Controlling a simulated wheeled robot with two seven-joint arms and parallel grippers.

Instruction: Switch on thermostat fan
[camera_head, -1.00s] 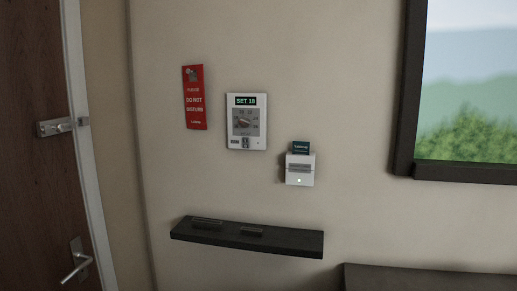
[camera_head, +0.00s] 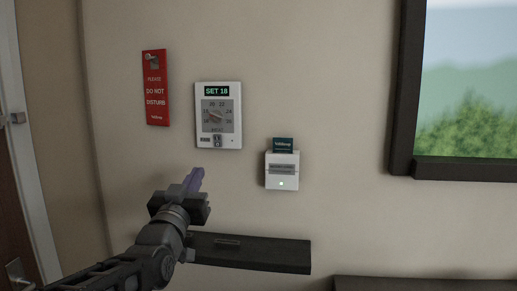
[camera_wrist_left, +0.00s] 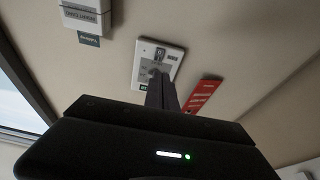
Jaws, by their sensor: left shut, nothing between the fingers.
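The white thermostat (camera_head: 218,115) is on the wall in the head view. Its dark display reads SET 18, above a grey dial, with a small switch (camera_head: 217,140) at its lower edge. My left gripper (camera_head: 197,174) is below and slightly left of the thermostat, apart from it, with its fingers closed together and empty. In the left wrist view the thermostat (camera_wrist_left: 153,56) appears upside down, partly hidden behind the gripper fingers (camera_wrist_left: 160,88). My right gripper is not in view.
A red door hanger (camera_head: 156,88) is left of the thermostat. A white card holder (camera_head: 282,171) with a dark card is at its lower right. A dark shelf (camera_head: 265,254) juts out below.

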